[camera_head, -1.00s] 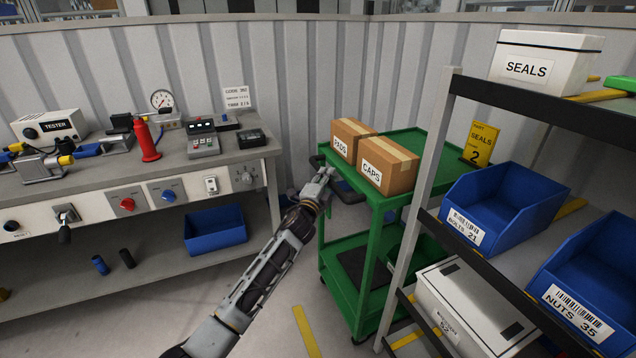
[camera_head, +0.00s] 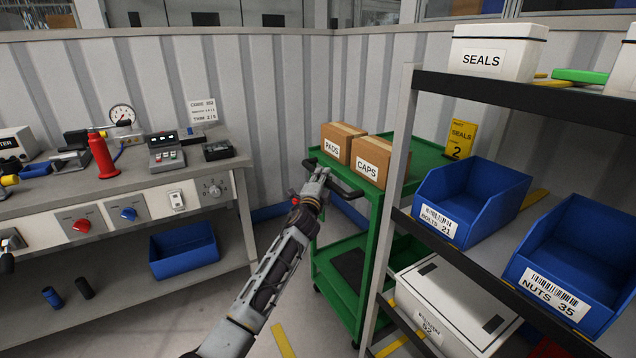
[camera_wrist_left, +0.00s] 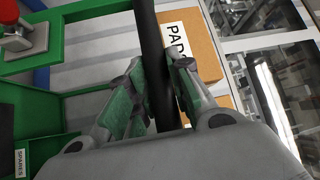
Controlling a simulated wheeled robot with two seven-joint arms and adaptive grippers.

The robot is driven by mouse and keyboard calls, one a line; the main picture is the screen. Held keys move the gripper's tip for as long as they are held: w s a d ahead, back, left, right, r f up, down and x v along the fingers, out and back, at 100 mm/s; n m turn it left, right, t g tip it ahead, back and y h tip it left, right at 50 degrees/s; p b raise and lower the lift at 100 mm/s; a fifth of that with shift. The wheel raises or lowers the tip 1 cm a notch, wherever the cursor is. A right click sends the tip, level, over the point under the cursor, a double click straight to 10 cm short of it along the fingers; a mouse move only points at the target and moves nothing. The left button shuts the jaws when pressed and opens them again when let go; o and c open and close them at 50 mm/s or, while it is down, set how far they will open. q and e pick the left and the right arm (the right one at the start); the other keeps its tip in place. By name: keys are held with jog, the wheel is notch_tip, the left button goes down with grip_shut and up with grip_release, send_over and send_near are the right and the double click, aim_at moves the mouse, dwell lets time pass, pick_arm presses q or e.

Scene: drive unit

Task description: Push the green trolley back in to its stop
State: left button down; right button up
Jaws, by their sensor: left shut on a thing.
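The green trolley (camera_head: 342,247) stands in the middle of the head view, between the workbench and the dark shelf rack, partly hidden behind the rack's post. Its black push handle (camera_head: 340,184) is at the near left end of its top. My left gripper (camera_head: 318,178) is at this handle. In the left wrist view the black handle bar (camera_wrist_left: 158,70) runs between the two fingers of the gripper (camera_wrist_left: 152,100), which is shut on it. Boxes marked PADS (camera_head: 341,141) and CAPS (camera_head: 375,160) stand on the trolley top. My right gripper is not in view.
The workbench (camera_head: 120,185) with tools and a tester is on the left, with a blue bin (camera_head: 184,250) beneath. The shelf rack (camera_head: 480,92) with blue bins (camera_head: 472,203) is close on the trolley's right. A corrugated wall (camera_head: 270,100) stands behind.

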pick_arm(q)
jog(key=shift+d+r, duration=0.1)
jog(key=shift+d, duration=0.05)
jog(key=c, duration=1.6)
grip_release()
jog(key=shift+d, duration=0.1)
jog(key=o, duration=0.3)
jog(key=shift+w+d, duration=0.1)
jog(key=shift+w, duration=0.1)
jog(key=shift+s, duration=0.1)
jog(key=shift+s+a, duration=0.1)
jog(key=shift+a, duration=0.1)
jog(key=shift+s+a+f, duration=0.1)
jog(key=shift+s+f, duration=0.1)
jog(key=shift+s, duration=0.1)
jog(key=v, duration=1.1)
